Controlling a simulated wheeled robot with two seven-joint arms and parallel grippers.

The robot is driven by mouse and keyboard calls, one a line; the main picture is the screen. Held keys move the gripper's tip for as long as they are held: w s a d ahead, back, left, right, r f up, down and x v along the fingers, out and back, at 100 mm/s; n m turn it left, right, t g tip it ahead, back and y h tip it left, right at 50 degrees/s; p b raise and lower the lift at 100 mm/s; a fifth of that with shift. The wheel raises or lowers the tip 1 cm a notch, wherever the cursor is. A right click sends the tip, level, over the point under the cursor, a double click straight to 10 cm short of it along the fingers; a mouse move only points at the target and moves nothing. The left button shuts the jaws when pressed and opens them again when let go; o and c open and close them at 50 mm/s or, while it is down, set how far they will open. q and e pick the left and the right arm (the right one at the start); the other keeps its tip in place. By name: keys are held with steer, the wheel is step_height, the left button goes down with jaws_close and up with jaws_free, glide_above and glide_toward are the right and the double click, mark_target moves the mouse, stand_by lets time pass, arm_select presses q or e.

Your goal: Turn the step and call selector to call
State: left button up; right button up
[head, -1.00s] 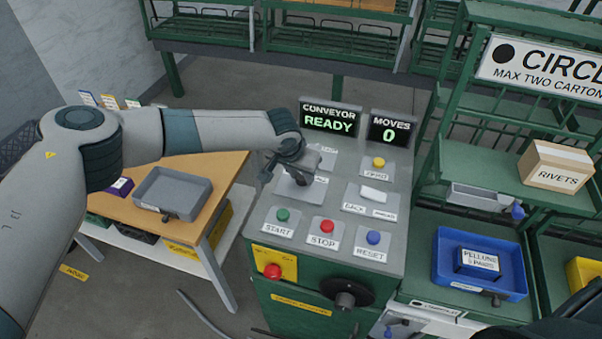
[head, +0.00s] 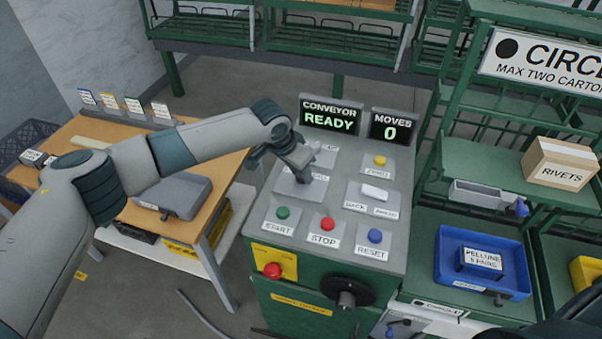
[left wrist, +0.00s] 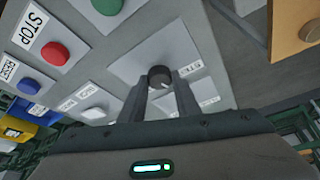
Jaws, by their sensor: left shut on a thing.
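The step and call selector is a dark round knob (left wrist: 159,77) on a light plate (head: 290,190) on the sloped console. My left gripper (head: 301,173) reaches the plate from the upper left and hides the knob in the head view. In the left wrist view its two fingers (left wrist: 160,92) are shut on the knob, one on each side. A pale mark shows on the knob's lower edge. A label reading STEP lies right of the knob in that view; another label lies lower right, its text not clear.
Green START (head: 283,213), red STOP (head: 327,224) and blue RESET (head: 375,237) buttons sit below the selector. A white rocker (head: 374,191) and a yellow button (head: 380,160) are to its right. Displays read CONVEYOR READY (head: 330,115) and MOVES 0 (head: 392,126).

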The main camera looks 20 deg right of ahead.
arm_select(q)
steer(key=m+g+b, duration=0.1)
steer(key=m+b, duration=0.1)
steer(key=m, duration=0.1)
steer(key=shift+w+f+h, duration=0.15)
steer(key=shift+h, duration=0.15)
steer(key=m+g+b, duration=0.1)
steer(key=m+b, duration=0.2)
steer(key=m, duration=0.1)
steer(key=shift+w+g, duration=0.1)
steer(key=shift+g, duration=0.2)
steer(key=m+g+b, duration=0.1)
steer(key=m+b, duration=0.2)
steer(key=shift+w, duration=0.1)
steer(key=shift+m+b, duration=0.3)
steer(key=shift+m, duration=0.1)
steer(key=shift+r, duration=0.2)
steer(key=o, duration=1)
steer(key=shift+g, duration=0.3)
